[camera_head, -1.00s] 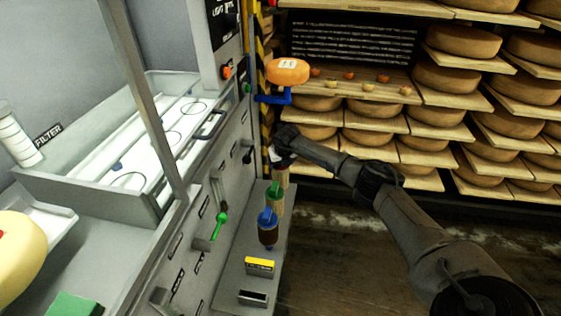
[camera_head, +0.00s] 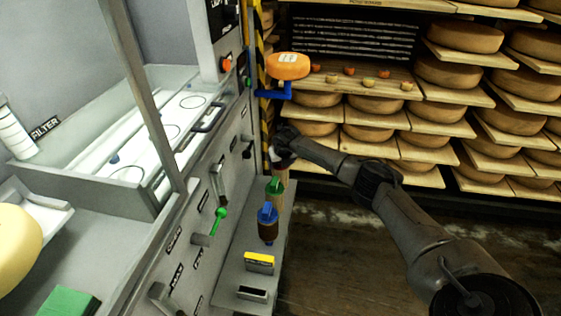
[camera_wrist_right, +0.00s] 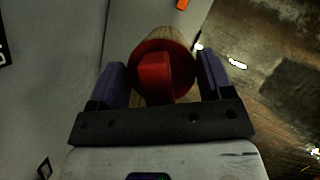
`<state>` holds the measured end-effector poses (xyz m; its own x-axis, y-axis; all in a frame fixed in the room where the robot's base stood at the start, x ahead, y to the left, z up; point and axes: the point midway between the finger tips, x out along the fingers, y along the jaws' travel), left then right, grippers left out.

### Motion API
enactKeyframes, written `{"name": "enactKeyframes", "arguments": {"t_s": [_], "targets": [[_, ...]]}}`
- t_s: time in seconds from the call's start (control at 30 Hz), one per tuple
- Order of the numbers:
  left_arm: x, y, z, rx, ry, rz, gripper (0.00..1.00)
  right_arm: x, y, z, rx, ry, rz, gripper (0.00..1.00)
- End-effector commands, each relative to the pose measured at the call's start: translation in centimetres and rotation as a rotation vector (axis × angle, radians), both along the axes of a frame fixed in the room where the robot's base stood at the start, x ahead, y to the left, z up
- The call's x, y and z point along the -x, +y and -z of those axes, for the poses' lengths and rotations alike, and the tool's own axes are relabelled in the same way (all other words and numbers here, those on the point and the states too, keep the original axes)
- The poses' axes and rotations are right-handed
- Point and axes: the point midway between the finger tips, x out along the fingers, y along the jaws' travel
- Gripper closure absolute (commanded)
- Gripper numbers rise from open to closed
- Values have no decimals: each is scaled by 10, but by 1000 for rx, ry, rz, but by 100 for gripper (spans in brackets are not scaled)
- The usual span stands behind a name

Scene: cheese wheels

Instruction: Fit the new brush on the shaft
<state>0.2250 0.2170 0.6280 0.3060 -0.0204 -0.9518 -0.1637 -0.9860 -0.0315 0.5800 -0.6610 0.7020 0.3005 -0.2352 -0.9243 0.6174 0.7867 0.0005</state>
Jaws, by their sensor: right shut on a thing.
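My right gripper (camera_head: 279,156) is beside the grey machine's front. In the right wrist view, its two purple-padded fingers (camera_wrist_right: 160,82) are shut on a brush with a red round cap and red tab (camera_wrist_right: 154,75). Its pale bristle body (camera_wrist_right: 160,38) shows beyond the cap; part of it shows below the gripper in the head view (camera_head: 281,175). A green-topped brush (camera_head: 274,188) and a blue-topped brush with dark bristles (camera_head: 267,228) stand on the narrow grey ledge (camera_head: 225,281). I cannot pick out the shaft. My left gripper is not in view.
The grey machine has a green-knobbed lever (camera_head: 220,214) and a tray (camera_head: 150,190). An orange cheese wheel (camera_head: 288,66) sits on a blue bracket (camera_head: 272,95). Cheese shelves (camera_head: 445,130) fill the back. A yellow block (camera_head: 260,259) is on the ledge. Open floor (camera_head: 350,270) lies to the right.

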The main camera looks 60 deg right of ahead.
Motion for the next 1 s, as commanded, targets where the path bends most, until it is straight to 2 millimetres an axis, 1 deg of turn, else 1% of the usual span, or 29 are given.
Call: {"name": "enactKeyframes", "arguments": {"t_s": [0.5, 0.53, 0.8, 1.0], "targets": [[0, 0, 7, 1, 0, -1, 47, 0, 0, 13, 0, 0, 0, 64], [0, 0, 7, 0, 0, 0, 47, 0, 0, 12, 0, 0, 0, 25], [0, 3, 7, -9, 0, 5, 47, 0, 0, 12, 0, 0, 0, 0], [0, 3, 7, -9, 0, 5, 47, 0, 0, 12, 0, 1, 0, 0]]}}
